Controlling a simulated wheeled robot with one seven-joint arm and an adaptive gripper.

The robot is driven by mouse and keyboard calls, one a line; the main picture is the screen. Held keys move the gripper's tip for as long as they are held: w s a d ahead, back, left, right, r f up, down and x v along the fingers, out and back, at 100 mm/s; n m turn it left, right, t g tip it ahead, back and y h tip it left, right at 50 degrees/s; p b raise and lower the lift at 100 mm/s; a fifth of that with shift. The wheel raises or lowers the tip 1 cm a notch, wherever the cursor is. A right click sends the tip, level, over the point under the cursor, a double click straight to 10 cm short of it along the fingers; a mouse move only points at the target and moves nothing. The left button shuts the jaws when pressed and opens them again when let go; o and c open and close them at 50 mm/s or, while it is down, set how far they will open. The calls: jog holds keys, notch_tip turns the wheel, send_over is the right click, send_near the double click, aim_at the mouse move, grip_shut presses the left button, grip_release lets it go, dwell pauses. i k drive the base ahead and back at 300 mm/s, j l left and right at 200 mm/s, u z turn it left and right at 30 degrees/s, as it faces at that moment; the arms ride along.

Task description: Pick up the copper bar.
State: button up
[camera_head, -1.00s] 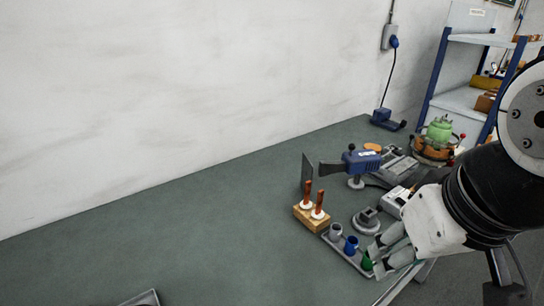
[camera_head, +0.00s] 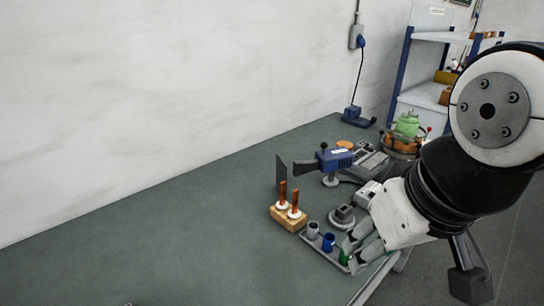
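Two upright copper-coloured rods with white collars, (camera_head: 283,192) and (camera_head: 295,202), stand in a wooden block (camera_head: 288,219) on the bench. I cannot tell whether either is the copper bar; no separate bar lying on the bench is clear to me. My gripper (camera_head: 350,254) is at the bench's front edge, to the right of the block and beside a green cup (camera_head: 344,258), which it partly hides. Its two fingers look parted, with nothing seen between them that they hold.
The bench (camera_head: 160,250) is clear on the left. A tray with a grey cup (camera_head: 312,230) and a blue cup (camera_head: 328,242) stands near the gripper. Behind are a blue tool (camera_head: 335,160), a dark upright plate (camera_head: 281,170) and a green-topped device (camera_head: 407,125).

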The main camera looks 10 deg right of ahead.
aim_at(294, 213)
jog(key=i+l+u, duration=0.25)
jog(key=l, duration=0.35)
jog(key=i+l+u, duration=0.25)
jog(key=l, duration=0.35)
jog(key=l+u, duration=0.25)
jog(key=l, duration=0.35)
jog(key=l+u, duration=0.25)
jog(key=l, duration=0.4)
